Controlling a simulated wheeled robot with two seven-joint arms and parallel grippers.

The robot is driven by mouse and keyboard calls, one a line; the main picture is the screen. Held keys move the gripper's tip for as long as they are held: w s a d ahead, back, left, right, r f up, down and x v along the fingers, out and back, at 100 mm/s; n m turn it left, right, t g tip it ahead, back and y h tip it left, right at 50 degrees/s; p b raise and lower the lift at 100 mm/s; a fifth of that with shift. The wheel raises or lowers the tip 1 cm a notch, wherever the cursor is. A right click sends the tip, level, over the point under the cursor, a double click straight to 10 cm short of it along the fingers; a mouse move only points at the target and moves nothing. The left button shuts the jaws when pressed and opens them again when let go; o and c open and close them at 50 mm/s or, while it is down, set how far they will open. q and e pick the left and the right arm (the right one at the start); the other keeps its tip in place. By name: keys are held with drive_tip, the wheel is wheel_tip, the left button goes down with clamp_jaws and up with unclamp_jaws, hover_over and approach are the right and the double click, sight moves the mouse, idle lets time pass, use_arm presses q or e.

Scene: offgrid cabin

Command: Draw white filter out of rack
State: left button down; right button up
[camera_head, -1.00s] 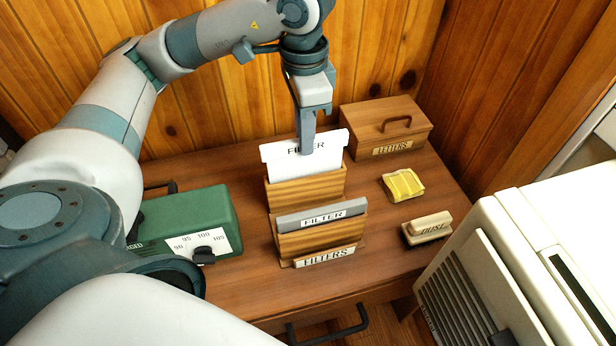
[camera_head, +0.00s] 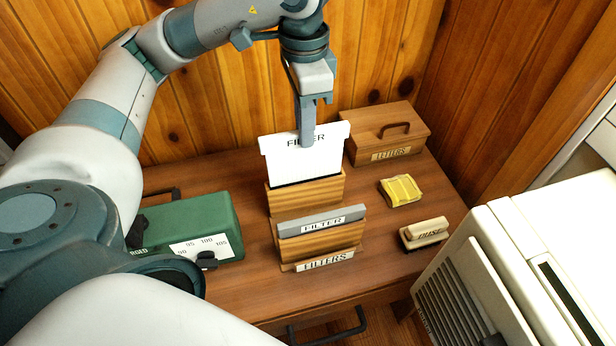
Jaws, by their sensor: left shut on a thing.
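The white filter (camera_head: 285,165) is a flat upright panel with a wide top edge and a printed FILTER label. My left gripper (camera_head: 307,138) is shut on its top edge from above; one finger shows in front of the panel. The filter stands at the rear slot of the wooden rack (camera_head: 312,192), with much of its face above the wood. A dark line shows along its lower edge; I cannot tell whether it is clear of the slot. A grey filter (camera_head: 321,220) sits in the rack's front slot. My right gripper is not in view.
A green box with a dial (camera_head: 190,222) stands left of the rack. A wooden LETTERS box (camera_head: 386,132) is behind right, with a yellow packet (camera_head: 401,190) and a DUST brush (camera_head: 425,232) in front of it. A cream machine (camera_head: 500,270) stands at the right.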

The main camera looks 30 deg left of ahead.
use_arm(q)
drive_tip(key=shift+r+p, duration=0.4)
drive_tip(key=shift+r, duration=0.45)
